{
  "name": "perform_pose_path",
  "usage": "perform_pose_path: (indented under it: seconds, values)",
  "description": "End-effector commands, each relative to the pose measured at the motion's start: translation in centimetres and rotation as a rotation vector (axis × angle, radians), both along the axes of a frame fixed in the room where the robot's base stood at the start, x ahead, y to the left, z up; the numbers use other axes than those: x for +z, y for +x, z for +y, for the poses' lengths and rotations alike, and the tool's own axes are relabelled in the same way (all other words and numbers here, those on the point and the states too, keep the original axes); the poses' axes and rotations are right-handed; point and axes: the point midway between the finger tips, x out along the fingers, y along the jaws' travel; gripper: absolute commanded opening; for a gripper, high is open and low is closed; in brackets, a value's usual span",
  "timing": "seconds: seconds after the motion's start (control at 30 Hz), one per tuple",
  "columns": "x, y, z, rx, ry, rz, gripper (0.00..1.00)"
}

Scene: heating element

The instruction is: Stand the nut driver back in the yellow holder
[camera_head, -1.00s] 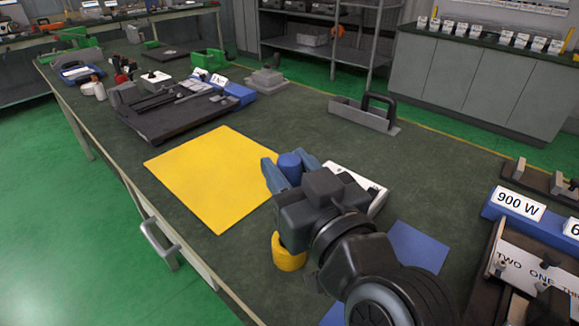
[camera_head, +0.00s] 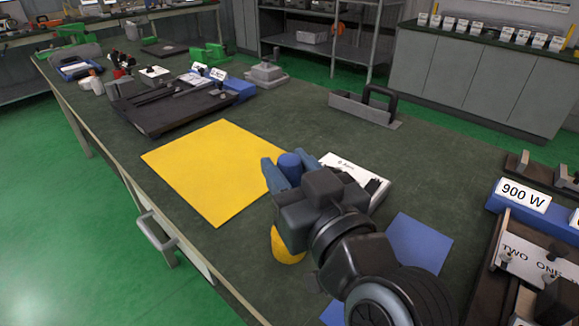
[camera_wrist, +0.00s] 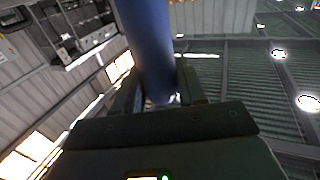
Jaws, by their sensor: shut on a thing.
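The nut driver (camera_head: 289,166) shows as a blue handle between my gripper's fingers. It also fills the upper middle of the wrist view (camera_wrist: 148,40). My gripper (camera_head: 290,172) is shut on that handle above the bench. The driver's lower part is hidden behind the gripper in the head view. The yellow holder (camera_head: 286,247) stands on the bench just below and left of my wrist. Its top is partly covered by my gripper, so I cannot tell how the driver's tip lies to it.
A flat yellow mat (camera_head: 212,172) lies left of the gripper. A white labelled box (camera_head: 344,172) is close behind it, and a blue mat (camera_head: 418,243) lies to the right. A rig with a 900 W label (camera_head: 523,196) is at the right edge.

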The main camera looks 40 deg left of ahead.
Motion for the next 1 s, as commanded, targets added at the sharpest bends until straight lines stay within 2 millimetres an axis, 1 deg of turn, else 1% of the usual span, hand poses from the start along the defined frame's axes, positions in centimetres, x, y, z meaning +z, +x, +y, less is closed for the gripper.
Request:
perform_pose_path:
  seconds: [1.0]
  values:
    - [-2.2,0.0,0.0,0.000,0.002,-0.002,0.00]
